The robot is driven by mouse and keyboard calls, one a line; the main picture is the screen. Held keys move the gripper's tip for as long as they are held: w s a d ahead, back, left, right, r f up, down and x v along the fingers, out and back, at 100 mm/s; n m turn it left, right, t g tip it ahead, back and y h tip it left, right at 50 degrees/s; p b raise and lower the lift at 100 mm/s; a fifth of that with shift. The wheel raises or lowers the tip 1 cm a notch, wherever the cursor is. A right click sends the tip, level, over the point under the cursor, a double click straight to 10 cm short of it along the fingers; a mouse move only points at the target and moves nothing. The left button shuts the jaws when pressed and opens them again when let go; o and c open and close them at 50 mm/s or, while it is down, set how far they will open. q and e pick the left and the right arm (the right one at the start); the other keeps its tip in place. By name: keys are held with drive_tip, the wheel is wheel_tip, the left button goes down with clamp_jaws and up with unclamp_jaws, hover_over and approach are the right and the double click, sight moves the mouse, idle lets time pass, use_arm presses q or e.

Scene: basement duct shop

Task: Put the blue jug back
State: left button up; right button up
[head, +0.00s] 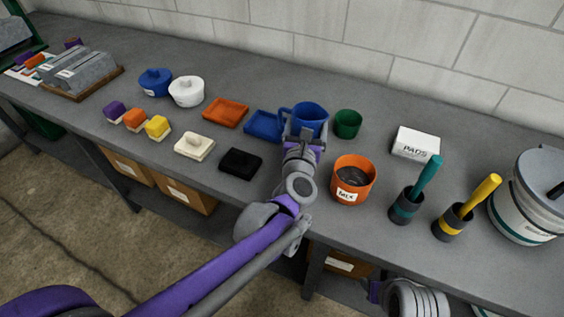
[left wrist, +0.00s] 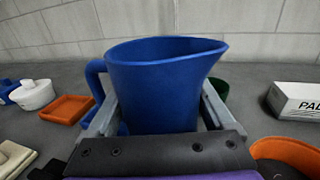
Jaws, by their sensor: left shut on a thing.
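The blue jug (head: 311,114) is upright between the fingers of my left gripper (head: 302,135), its handle on the left. In the left wrist view the jug (left wrist: 155,88) fills the middle, with a finger on each side and its spout to the right. My left gripper is shut on it. I cannot tell whether its base touches the bench. A blue tray (head: 262,126) lies just left of the jug, partly hidden by it. Part of my right arm shows at the bottom edge; its gripper's jaws cannot be made out.
The bench behind the jug is clear up to the block wall.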

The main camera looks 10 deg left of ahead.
use_arm(q)
drive_tip(key=shift+f, duration=0.15)
wheel_tip(320, 180, down, 10)
drive_tip(key=shift+r+b, duration=0.2)
drive_tip(key=shift+b, duration=0.8)
drive_tip(key=shift+s, duration=0.1)
drive_tip(key=o, duration=1.2)
drive_tip(key=shift+f, duration=0.15)
drive_tip(key=shift+o, duration=0.2)
drive_tip(key=shift+s+r, duration=0.2)
drive_tip(key=shift+r, duration=0.05)
drive_tip(key=s, duration=1.1)
drive_tip(key=shift+s+a, duration=0.3)
